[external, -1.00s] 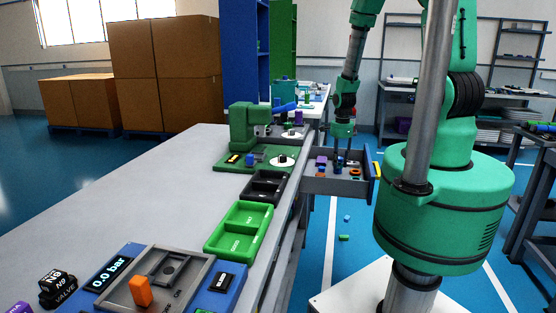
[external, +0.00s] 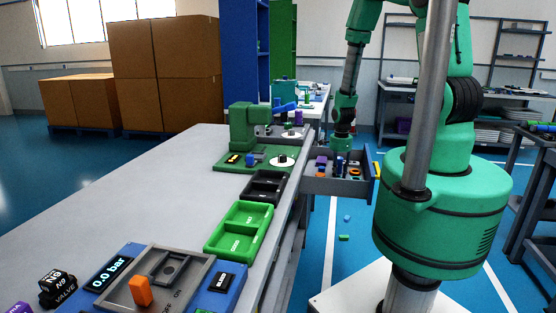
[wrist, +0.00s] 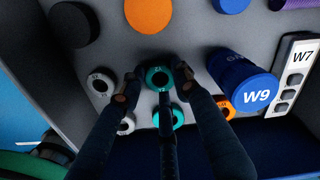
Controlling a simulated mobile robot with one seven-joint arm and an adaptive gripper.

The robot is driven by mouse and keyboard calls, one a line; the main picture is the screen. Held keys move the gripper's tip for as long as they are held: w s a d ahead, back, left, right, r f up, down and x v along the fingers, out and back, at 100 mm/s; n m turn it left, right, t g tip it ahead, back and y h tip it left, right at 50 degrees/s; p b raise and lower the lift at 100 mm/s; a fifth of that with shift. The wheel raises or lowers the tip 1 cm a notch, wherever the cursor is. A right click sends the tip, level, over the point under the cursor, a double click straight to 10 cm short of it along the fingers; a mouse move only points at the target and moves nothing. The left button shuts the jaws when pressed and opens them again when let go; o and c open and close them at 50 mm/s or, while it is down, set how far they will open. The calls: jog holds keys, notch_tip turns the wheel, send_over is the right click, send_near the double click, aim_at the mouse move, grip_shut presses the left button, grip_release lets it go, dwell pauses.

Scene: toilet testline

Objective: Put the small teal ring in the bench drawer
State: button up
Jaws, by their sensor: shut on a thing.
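The grey bench drawer (external: 322,187) stands pulled out from the bench, with several small parts inside. My gripper (external: 345,160) reaches down into it in the external view, its tips partly hidden. In the wrist view, my gripper (wrist: 158,84) points down at the drawer floor, with a small teal ring (wrist: 158,68) between its fingertips, shut on it. A second teal ring (wrist: 179,117) lies just below and right of the held one. Whether the held ring touches the drawer floor is unclear.
Around the gripper in the drawer are an orange disc (wrist: 148,12), a blue W9 cylinder (wrist: 245,85), a pale ring (wrist: 99,84), a dark disc (wrist: 73,24) and a W7 block (wrist: 296,68). The green tray (external: 240,226) is on the bench (external: 150,195).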

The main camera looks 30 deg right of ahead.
aim_at(338, 176)
jog(key=shift+f, duration=0.2)
jog(key=o, duration=0.8)
notch_tip(338, 176, up, 12)
jog(key=p, duration=0.2)
jog(key=shift+r+p, duration=0.1)
jog(key=shift+p, duration=0.2)
dwell(0.6)
